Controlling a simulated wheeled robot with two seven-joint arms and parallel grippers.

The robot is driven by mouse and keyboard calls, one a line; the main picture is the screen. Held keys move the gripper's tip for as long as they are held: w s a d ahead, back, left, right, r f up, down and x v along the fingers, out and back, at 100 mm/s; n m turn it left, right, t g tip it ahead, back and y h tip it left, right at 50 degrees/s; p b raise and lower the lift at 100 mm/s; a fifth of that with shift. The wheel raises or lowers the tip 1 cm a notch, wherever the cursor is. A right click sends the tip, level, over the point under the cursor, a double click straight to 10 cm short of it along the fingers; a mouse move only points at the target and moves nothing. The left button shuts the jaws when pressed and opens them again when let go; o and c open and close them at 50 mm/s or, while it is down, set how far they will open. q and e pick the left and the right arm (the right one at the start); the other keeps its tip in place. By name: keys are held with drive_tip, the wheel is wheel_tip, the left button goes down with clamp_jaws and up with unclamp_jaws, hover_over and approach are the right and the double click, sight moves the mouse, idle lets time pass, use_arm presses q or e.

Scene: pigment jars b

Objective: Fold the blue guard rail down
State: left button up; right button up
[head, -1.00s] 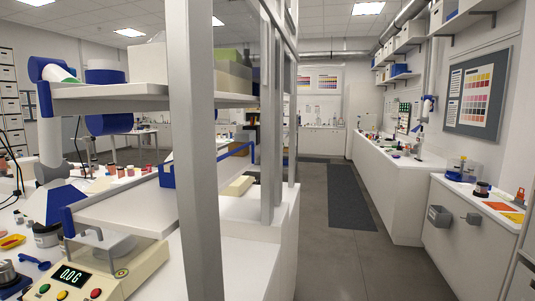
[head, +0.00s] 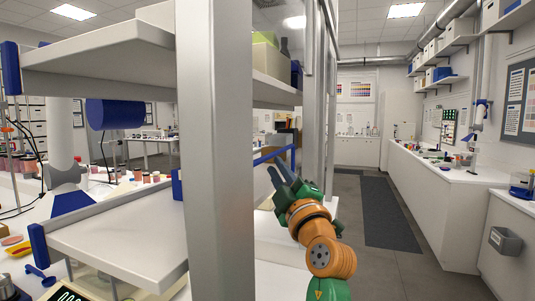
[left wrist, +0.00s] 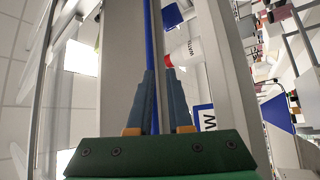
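The blue guard rail (head: 268,157) is a thin bar standing raised above the lower white shelf board, behind the grey post in the head view. In the left wrist view the rail (left wrist: 149,35) runs as a narrow blue strip down the middle. My left gripper (head: 280,172) is just below and in front of the rail, with its fingers pointing toward it. In the left wrist view its fingers (left wrist: 160,75) are apart, and the rail lines up with the gap, nearer the left finger. I cannot tell whether the fingers surround it. My right gripper is not in view.
A thick grey post (head: 215,150) stands close in front. An upper white shelf (head: 110,65) hangs above the lower shelf board (head: 120,235). A white bottle with a red cap (left wrist: 188,52) is near the fingers in the left wrist view. The aisle mat (head: 388,215) is clear.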

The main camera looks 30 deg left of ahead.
sight(273, 153)
use_arm(q)
wheel_tip(273, 153, up, 4)
drive_tip(key=shift+f+p, duration=0.1)
drive_tip(key=shift+p, duration=0.75)
drive_tip(key=a, duration=0.2)
drive_tip(key=w+a+f, duration=0.1)
drive_tip(key=shift+a, duration=0.1)
drive_tip(key=shift+w+f, duration=0.1)
drive_tip(key=shift+w, duration=0.1)
drive_tip(key=shift+c, duration=0.2)
drive_tip(key=shift+d, duration=0.35)
drive_tip(key=c, duration=0.4)
drive_tip(key=shift+d, duration=0.2)
clamp_jaws()
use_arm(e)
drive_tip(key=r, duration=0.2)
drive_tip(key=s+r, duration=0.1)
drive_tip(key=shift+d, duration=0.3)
use_arm(q)
drive_tip(key=shift+s+a, duration=0.1)
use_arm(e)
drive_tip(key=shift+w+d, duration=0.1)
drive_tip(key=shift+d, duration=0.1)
